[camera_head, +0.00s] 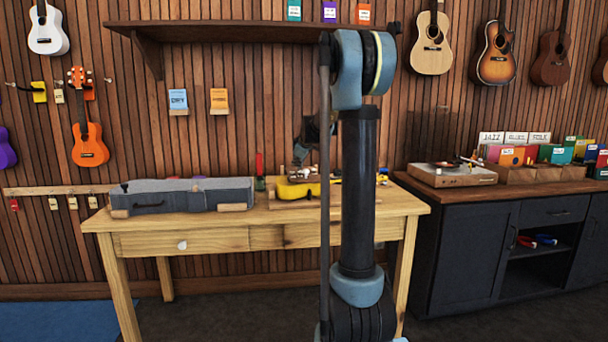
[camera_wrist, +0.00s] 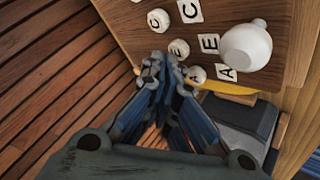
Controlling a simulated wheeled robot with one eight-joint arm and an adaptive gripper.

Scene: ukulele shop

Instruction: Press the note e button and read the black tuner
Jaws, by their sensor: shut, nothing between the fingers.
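In the wrist view a wooden board carries a column of white letter labels with round white buttons beside them. The E label (camera_wrist: 209,43) has a round button (camera_wrist: 179,47) on its left, with part of a letter showing. My gripper (camera_wrist: 163,64) is shut and empty, its tips close beside and just below that button. I cannot tell whether they touch it. I cannot make out the black tuner in either view.
The A label (camera_wrist: 227,74) and its button (camera_wrist: 196,74) are close by. A large white knob (camera_wrist: 246,45) stands right of the E label. In the head view, a grey case (camera_head: 180,196) and a yellow ukulele (camera_head: 297,190) lie on the wooden table (camera_head: 215,226).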

